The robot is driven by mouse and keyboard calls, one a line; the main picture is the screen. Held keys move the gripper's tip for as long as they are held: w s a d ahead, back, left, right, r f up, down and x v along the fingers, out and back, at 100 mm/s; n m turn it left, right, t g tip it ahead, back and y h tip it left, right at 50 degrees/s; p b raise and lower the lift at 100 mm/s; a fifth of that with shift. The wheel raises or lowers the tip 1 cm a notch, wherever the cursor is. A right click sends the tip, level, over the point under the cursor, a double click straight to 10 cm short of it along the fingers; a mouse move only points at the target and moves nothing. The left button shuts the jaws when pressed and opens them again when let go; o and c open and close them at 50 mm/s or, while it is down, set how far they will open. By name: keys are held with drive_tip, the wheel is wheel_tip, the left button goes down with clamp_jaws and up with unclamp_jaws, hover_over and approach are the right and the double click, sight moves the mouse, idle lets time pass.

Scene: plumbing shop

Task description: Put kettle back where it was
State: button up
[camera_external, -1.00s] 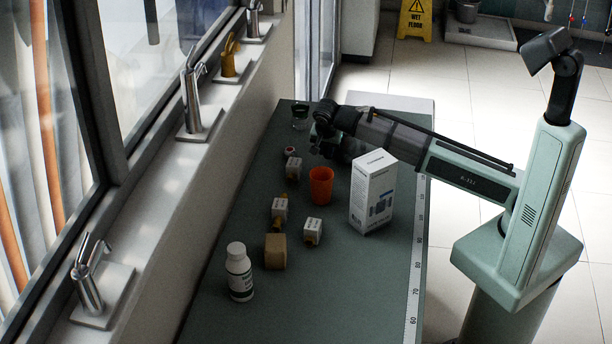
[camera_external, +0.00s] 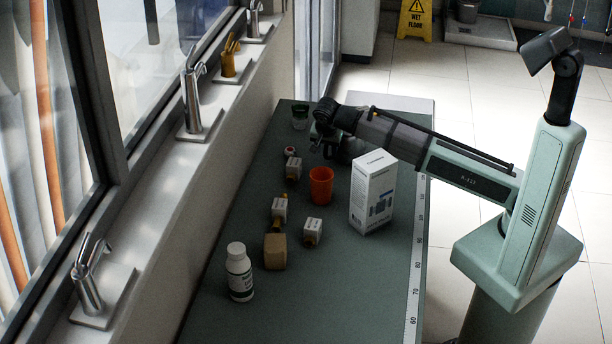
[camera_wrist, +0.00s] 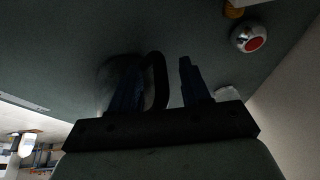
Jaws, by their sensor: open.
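The kettle looks like a dark rounded body (camera_wrist: 112,78) with a black looped handle (camera_wrist: 160,80) in the wrist view. It is dim, and its outline is hard to make out. My gripper (camera_wrist: 157,66) is open, with one dark blue finger on each side of the handle; I cannot tell whether either finger touches it. In the external view my gripper (camera_external: 318,143) is low over the far part of the green table. A dark shape (camera_external: 346,150) beside it may be the kettle, mostly hidden by my arm.
A red-and-white round item (camera_external: 290,151) lies left of my gripper. Nearby stand an orange cup (camera_external: 321,187), a tall white box (camera_external: 373,192), several small boxes, a wooden block (camera_external: 275,251), a white bottle (camera_external: 239,272) and a green-topped jar (camera_external: 300,116). The near right of the table (camera_external: 340,290) is clear.

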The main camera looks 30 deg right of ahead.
drive_tip(key=v, duration=1.1)
drive_tip(key=shift+r, duration=0.2)
drive_tip(key=shift+s+a, duration=0.1)
